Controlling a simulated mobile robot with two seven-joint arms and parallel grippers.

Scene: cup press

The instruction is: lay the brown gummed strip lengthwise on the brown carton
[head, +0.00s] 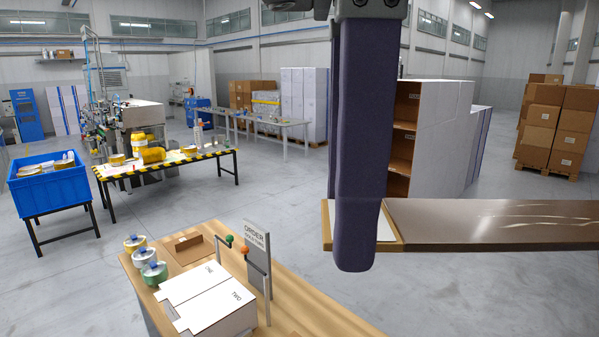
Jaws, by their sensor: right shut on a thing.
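A small brown carton (190,244) lies on the wooden bench at the lower left, behind two white boxes. A dark purple link of my right arm hangs down through the middle of the head view. Dark parts of my right gripper (322,9) show only at the top edge, beside that link. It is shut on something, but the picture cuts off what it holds. I cannot make out the brown gummed strip. My left gripper is not in view.
White boxes (208,300), several tape rolls (153,272) and an order sign (257,252) crowd the bench (310,318). A long brown-topped slab (490,222) extends right behind my arm. A blue crate (50,190) and a striped-edge table (215,160) stand left. Open floor lies between.

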